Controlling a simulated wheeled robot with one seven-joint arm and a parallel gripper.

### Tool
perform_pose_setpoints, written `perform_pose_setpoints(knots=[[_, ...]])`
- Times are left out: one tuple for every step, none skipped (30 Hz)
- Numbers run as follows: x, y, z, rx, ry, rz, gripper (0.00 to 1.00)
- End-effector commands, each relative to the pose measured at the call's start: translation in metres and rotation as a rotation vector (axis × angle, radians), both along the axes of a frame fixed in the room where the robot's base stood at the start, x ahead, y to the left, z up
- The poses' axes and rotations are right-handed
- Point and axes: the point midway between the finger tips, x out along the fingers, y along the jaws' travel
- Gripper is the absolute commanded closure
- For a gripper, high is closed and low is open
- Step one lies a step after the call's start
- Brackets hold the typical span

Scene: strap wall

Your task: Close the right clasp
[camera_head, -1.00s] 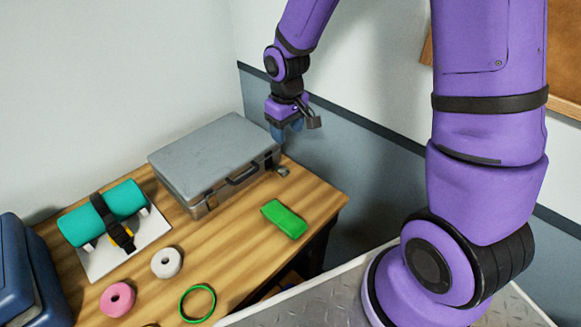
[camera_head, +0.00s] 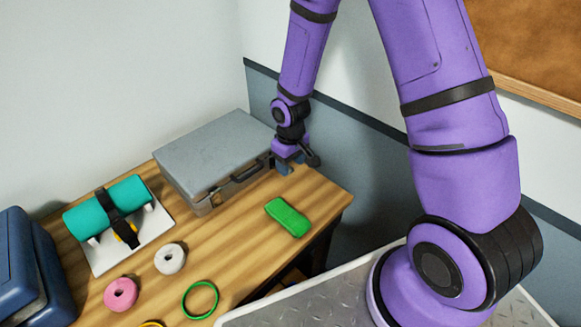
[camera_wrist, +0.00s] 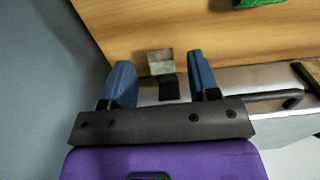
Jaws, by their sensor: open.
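A grey metal case (camera_head: 215,150) lies shut-lidded on the wooden table. The right clasp (camera_wrist: 161,65) shows in the wrist view as a metal plate on a dark base, sticking out from the case front over the table, so it stands open. My gripper (camera_head: 284,168) is low at the case's front right corner and hides this clasp in the head view. In the wrist view my gripper (camera_wrist: 161,72) is open, with one blue finger on each side of the clasp. I see gaps and no clear contact.
The case handle (camera_wrist: 275,98) lies close beside my fingers. A green block (camera_head: 287,217) lies on the table in front of the case. A teal roll with a black strap (camera_head: 105,208) sits on a white board. The wall is close on the right of the case.

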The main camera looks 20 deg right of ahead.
Motion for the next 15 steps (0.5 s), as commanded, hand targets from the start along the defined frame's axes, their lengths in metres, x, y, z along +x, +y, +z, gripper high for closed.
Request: perform_pose_setpoints(knots=[[0.000, 0.000, -0.006, -0.001, 0.002, 0.001, 0.45], [0.000, 0.001, -0.008, 0.001, 0.001, 0.001, 0.45], [0.000, 0.001, -0.012, 0.001, 0.001, 0.001, 0.45], [0.000, 0.001, -0.013, 0.001, 0.001, 0.001, 0.45], [0.000, 0.000, -0.015, 0.000, 0.000, 0.001, 0.45], [0.000, 0.000, -0.017, 0.000, 0.000, 0.001, 0.45], [0.000, 0.000, -0.018, 0.000, 0.000, 0.000, 0.45], [0.000, 0.000, -0.018, 0.000, 0.000, 0.000, 0.45], [0.000, 0.000, -0.019, 0.000, 0.000, 0.000, 0.45], [0.000, 0.000, -0.019, 0.000, -0.001, 0.000, 0.45], [0.000, 0.000, -0.019, 0.000, -0.001, 0.000, 0.45], [0.000, 0.000, -0.020, 0.000, -0.001, 0.000, 0.45], [0.000, 0.000, -0.019, 0.000, -0.001, 0.000, 0.45], [0.000, 0.000, -0.019, 0.000, -0.001, 0.000, 0.45], [0.000, 0.000, -0.019, 0.000, -0.001, 0.000, 0.45]])
